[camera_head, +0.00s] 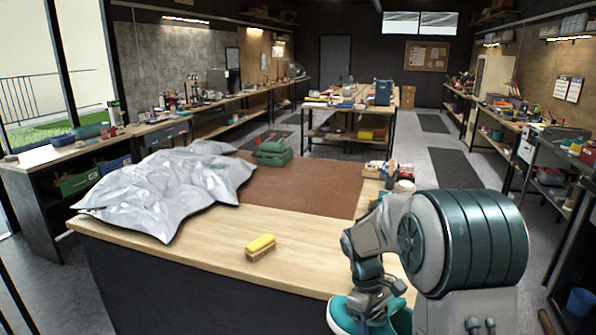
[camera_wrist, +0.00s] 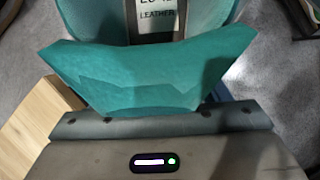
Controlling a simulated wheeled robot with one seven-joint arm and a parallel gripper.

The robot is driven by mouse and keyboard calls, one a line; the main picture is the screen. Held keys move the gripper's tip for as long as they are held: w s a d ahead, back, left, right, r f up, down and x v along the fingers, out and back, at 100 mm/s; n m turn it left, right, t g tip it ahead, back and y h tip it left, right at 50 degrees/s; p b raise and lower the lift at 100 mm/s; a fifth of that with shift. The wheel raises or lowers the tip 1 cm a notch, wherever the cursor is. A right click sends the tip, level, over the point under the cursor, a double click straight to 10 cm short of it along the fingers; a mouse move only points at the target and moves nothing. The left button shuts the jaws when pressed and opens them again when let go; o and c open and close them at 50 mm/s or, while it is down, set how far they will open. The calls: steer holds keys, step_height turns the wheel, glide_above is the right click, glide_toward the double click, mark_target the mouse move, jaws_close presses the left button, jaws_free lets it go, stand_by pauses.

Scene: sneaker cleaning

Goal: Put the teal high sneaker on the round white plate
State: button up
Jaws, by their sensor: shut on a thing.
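The teal sneaker (camera_head: 341,314) is at the bottom of the head view, partly cut off by the frame and partly hidden by my arm. It has a white sole edge. My gripper (camera_head: 372,308) is shut on it. In the wrist view the teal sneaker (camera_wrist: 150,75) fills the upper middle, with a pale label reading "LEATHER" inside; the fingertips are hidden there. The shoe hangs by the table's near right edge, with grey floor below it in the wrist view. I cannot make out a round white plate in either view.
A wooden table (camera_head: 190,240) bears a brown mat (camera_head: 300,185), a crumpled silver sheet (camera_head: 165,185), a yellow-topped brush (camera_head: 260,247) and a green item (camera_head: 272,153). Small items stand at its right edge beside my arm. The table's front middle is mostly clear.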

steer(key=w+a+f+m+y, duration=0.1)
steer(key=f+m, duration=0.2)
steer(key=f, duration=0.3)
steer(key=w+a+f+m+y, duration=0.1)
steer(key=w+f+m, duration=0.1)
steer(key=f+m, duration=0.2)
step_height(320, 180, down, 4)
steer(key=shift+a+r+g+y, duration=0.2)
steer(key=shift+a+g+y, duration=0.1)
steer(key=shift+a+g, duration=0.1)
steer(key=shift+w+r, duration=0.1)
